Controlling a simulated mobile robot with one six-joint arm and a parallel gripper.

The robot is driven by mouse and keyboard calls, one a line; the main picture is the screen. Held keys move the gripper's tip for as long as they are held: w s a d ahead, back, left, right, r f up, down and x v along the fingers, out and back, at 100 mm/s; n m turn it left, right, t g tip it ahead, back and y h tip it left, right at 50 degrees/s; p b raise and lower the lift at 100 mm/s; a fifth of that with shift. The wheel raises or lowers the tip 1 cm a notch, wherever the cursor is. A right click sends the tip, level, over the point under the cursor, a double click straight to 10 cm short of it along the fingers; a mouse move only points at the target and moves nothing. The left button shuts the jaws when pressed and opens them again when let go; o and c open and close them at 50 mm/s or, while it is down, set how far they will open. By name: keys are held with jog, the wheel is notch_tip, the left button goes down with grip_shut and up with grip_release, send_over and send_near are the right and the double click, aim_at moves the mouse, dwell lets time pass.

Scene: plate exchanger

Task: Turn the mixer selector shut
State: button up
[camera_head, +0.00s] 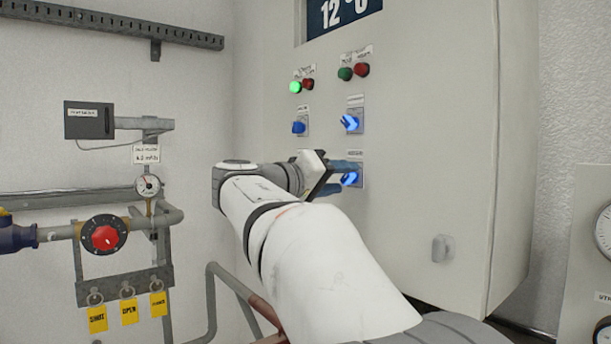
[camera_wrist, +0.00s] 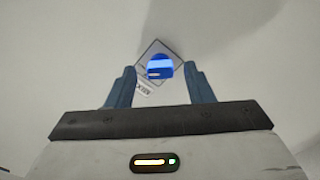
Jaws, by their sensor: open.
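The control cabinet (camera_head: 430,130) carries several blue selectors. The lower right selector (camera_head: 350,179) glows blue and sits at my gripper (camera_head: 345,176). In the wrist view my gripper (camera_wrist: 160,75) is open, with one blue finger on each side of a round blue selector (camera_wrist: 159,66) on a square plate. A bright band crosses that knob. A small label beside it is partly behind the left finger and too small to read surely. I cannot tell whether the fingers touch the knob.
Two more blue selectors (camera_head: 299,127) (camera_head: 351,123) sit above, under green and red lamps (camera_head: 295,87) (camera_head: 361,70). My arm hides the lower left part of the panel. Pipes with a red valve knob (camera_head: 104,237) and yellow tags (camera_head: 129,311) are at left.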

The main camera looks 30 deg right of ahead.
jog(key=shift+d, duration=0.15)
jog(key=c, duration=1)
